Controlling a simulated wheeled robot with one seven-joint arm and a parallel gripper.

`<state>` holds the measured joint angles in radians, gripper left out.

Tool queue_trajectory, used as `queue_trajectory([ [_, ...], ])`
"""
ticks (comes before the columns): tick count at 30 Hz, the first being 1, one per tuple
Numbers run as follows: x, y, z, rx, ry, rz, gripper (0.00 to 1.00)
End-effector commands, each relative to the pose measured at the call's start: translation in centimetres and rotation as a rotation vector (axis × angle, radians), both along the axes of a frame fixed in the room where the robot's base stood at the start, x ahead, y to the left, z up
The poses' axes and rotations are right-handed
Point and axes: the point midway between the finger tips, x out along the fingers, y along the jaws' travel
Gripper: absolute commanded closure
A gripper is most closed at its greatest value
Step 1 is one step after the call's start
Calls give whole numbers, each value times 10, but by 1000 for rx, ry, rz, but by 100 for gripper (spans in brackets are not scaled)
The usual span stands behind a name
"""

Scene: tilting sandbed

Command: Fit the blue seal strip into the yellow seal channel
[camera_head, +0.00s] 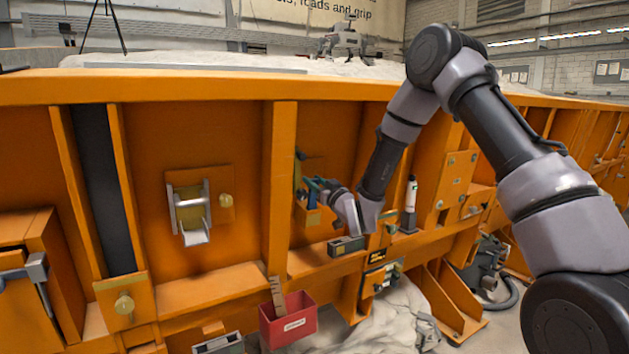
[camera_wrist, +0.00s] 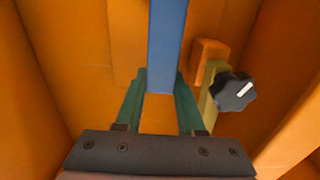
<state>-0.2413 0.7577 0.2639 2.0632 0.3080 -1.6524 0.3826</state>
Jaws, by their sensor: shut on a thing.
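The blue seal strip (camera_wrist: 167,42) runs up from between my green fingertips to the top edge of the wrist view. My gripper (camera_wrist: 162,82) is shut on its lower end; the strip's far end is out of that view. A pale yellow piece (camera_wrist: 209,92), possibly part of the yellow seal channel, stands just right of the fingers, beside a black knob (camera_wrist: 234,91). In the head view my gripper (camera_head: 314,187) is inside an orange bay, right of an upright rib. The strip is too small and hidden there to make out clearly.
Orange ribs and walls enclose the bay closely. A dark box (camera_head: 346,246) sits on the ledge below my wrist. A white bottle-like item (camera_head: 411,192) stands to the right. A red bin (camera_head: 288,319) hangs below, left of the bay. A roller bracket (camera_head: 191,212) is further left.

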Motion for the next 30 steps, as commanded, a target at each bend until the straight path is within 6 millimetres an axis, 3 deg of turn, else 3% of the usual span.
queue_trajectory([
  [30,2,1,-14,1,-1,0,100],
])
